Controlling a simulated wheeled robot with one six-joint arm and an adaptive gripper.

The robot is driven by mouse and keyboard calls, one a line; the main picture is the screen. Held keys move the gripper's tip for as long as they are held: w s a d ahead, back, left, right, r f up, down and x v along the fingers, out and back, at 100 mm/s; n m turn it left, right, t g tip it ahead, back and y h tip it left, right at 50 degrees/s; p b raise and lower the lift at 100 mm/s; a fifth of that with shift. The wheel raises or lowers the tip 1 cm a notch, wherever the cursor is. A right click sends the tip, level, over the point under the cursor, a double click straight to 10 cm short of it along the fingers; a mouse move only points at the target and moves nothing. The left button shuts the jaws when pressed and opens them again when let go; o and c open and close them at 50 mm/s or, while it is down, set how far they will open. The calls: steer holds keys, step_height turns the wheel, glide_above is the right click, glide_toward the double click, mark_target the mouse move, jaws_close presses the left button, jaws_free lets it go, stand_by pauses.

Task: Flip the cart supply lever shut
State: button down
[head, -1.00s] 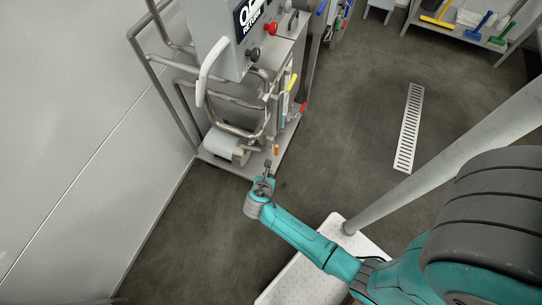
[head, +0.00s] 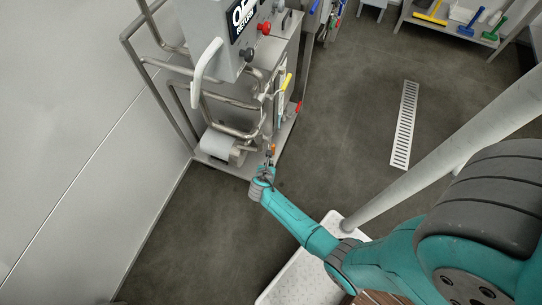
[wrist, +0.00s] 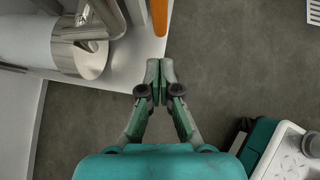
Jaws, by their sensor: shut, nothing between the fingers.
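An orange lever handle (head: 273,148) sticks out low at the front right of the steel pipe cart (head: 232,150). I take it as the supply lever, but no label on it is readable. In the wrist view the orange handle (wrist: 159,15) shows at the top, cut off by the frame edge. My gripper (head: 268,160) is just in front of the handle. In the wrist view my gripper (wrist: 160,75) is shut with its fingertips together and empty, with a gap between them and the handle.
A yellow handle (head: 287,82) and a red handle (head: 298,107) are higher on the cart's right side. A grey control box (head: 215,40) with knobs overhangs the cart. A motor cylinder (wrist: 85,50) lies left of my gripper. Open floor (head: 340,120) lies to the right.

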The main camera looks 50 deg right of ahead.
steer(key=shift+w+d, duration=0.55)
steer(key=shift+d, duration=0.35)
steer(key=shift+w+d, duration=0.5)
steer(key=shift+d, duration=0.35)
